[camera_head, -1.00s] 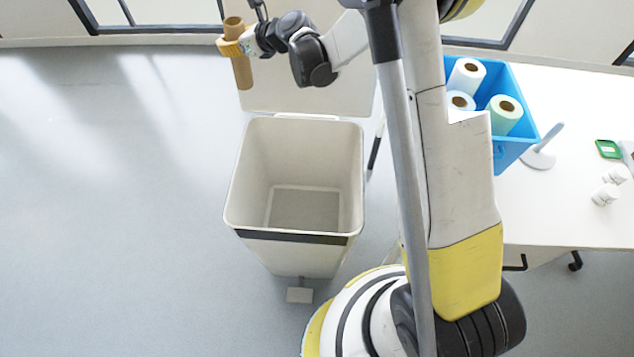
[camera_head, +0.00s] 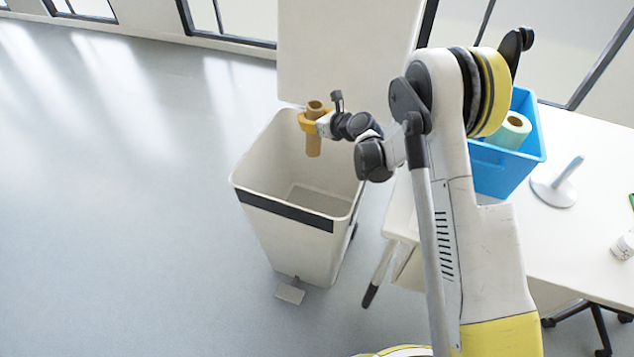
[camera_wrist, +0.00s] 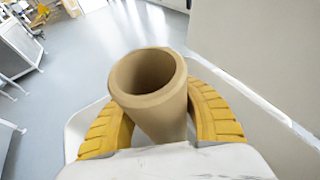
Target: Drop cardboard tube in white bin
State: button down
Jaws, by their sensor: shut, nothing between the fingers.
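The brown cardboard tube (camera_head: 313,145) is upright and held in the air. In the head view it overlaps the back part of the white bin's opening. My gripper (camera_head: 308,122) has its yellow fingers closed around the tube's upper part. In the wrist view the tube (camera_wrist: 150,100) shows its hollow end between the two curved fingers; the fingertips are hidden behind it. The white bin (camera_head: 285,240) stands open on the floor with a dark band below its front rim. Its inside looks empty where visible. The tube's height above the rim is hard to judge.
The bin's raised lid (camera_head: 345,50) stands close behind my gripper. A white table (camera_head: 590,200) on the right carries a blue crate (camera_head: 500,172) with a paper roll and a white roll holder (camera_head: 556,190). The floor on the left is clear.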

notch_tip(320, 180, down, 4)
jog(key=shift+b, duration=0.85)
jog(key=c, duration=1.5)
grip_release()
jog(key=shift+c, duration=0.2)
jog(key=shift+d, duration=0.1)
jog(key=v, duration=1.2)
jog(key=shift+s, duration=0.1)
